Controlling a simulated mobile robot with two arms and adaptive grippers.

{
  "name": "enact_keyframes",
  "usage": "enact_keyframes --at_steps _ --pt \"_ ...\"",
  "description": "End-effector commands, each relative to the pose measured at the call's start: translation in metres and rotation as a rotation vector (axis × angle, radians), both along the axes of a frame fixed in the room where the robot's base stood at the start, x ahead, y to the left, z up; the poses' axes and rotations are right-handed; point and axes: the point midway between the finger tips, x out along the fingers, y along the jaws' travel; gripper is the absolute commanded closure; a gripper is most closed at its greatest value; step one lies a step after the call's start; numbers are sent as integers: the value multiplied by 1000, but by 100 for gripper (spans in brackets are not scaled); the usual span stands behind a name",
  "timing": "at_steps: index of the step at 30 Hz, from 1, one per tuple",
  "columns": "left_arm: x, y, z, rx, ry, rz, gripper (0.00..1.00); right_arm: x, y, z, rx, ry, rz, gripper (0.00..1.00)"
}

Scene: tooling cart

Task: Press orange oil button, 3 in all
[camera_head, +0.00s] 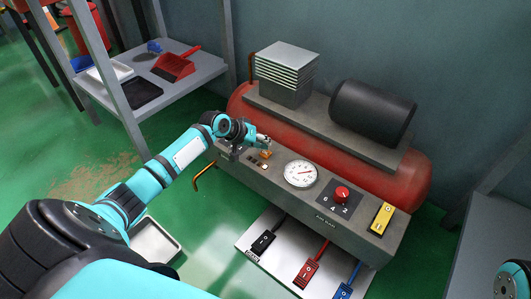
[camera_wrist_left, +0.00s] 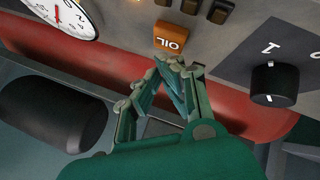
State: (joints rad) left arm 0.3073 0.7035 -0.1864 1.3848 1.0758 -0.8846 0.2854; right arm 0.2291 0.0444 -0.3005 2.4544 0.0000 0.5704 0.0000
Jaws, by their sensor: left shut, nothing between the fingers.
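The orange oil button (camera_head: 266,154), a small block on the sloped grey panel, sits left of the white gauge. In the left wrist view the orange button (camera_wrist_left: 171,38) shows large, with the letters OIL upside down. My left gripper (camera_head: 264,141) is shut and empty, right by the button. In the left wrist view its fingertips (camera_wrist_left: 172,61) meet just below the button's lower edge in the picture; I cannot tell whether they touch it. My right gripper is out of view; only a bit of my right arm shows at the lower right corner.
The panel also holds a gauge (camera_head: 300,173), a red knob (camera_head: 342,193) and a yellow switch (camera_head: 381,218). Black (camera_head: 263,243), red (camera_head: 306,272) and blue (camera_head: 343,291) switches lie on a white board below. A red tank (camera_head: 415,181) stands behind. A black knob (camera_wrist_left: 274,83) is near the gripper.

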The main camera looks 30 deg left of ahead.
Motion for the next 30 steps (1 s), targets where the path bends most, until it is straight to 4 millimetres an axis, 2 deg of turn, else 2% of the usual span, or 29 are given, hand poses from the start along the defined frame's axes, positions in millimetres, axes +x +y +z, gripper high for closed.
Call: enact_keyframes --at_steps 30 --pt "0 0 -10 0 0 0 100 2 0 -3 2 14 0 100"
